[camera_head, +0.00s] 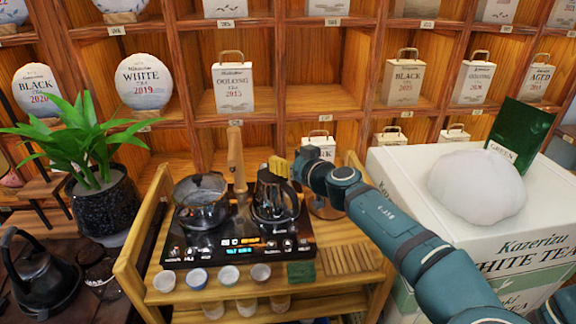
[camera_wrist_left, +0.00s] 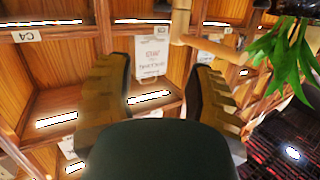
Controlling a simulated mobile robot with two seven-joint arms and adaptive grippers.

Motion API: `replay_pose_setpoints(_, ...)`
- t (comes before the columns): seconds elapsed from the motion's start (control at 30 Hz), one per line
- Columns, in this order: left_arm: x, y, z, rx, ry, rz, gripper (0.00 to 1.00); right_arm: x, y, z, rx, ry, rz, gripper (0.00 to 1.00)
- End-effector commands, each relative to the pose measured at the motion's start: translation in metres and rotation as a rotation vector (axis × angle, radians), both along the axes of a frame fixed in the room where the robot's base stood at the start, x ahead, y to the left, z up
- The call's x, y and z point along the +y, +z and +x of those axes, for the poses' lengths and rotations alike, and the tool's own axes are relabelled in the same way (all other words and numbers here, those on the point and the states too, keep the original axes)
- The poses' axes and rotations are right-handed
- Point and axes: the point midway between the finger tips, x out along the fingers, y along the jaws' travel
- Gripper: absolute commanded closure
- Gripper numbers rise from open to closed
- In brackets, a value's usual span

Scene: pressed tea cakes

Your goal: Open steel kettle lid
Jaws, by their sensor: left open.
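A dark, shiny kettle (camera_head: 274,205), which looks like the steel one, stands on the right side of the black stove (camera_head: 237,246). Its top is partly hidden, and I cannot make out the lid clearly. My left gripper (camera_head: 279,167) is just above and beside the kettle's top, its arm reaching in from the right of the head view. I cannot tell whether it touches the kettle. In the left wrist view, the left gripper (camera_wrist_left: 165,95) has its brown fingers spread apart with nothing seen between them. My right gripper is not in view.
A glass pot (camera_head: 202,203) stands left of the kettle, with an upright wooden handle (camera_head: 236,158) between them. Small cups (camera_head: 229,275) line the front shelf. A black kettle (camera_head: 42,275) and potted plant (camera_head: 98,165) are at left, a large white box (camera_head: 535,215) at right.

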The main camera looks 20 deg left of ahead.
Motion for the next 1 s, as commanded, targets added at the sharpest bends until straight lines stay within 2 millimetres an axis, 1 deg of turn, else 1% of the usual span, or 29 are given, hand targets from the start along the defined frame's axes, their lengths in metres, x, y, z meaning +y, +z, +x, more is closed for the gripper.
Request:
replay_pose_setpoints(0.03, 0.000, 0.011, 0.000, -0.004, -0.001, -0.003, 0.47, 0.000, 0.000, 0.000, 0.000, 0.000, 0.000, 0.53)
replay_pose_setpoints(0.2, 0.000, 0.043, 0.000, -0.004, -0.001, -0.003, 0.47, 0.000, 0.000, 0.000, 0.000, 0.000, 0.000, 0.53)
replay_pose_setpoints(0.3, 0.000, 0.059, 0.000, -0.003, 0.000, -0.003, 0.47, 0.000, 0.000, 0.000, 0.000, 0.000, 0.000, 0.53)
replay_pose_setpoints(0.43, 0.000, 0.075, 0.000, -0.002, 0.000, -0.001, 0.47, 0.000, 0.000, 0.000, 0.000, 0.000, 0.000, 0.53)
replay_pose_setpoints(0.6, 0.001, 0.083, 0.000, 0.001, 0.001, 0.001, 0.47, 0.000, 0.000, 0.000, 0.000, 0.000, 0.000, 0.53)
replay_pose_setpoints(1.0, 0.001, 0.083, 0.000, 0.000, 0.002, 0.000, 0.47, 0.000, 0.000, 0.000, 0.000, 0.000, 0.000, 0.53)
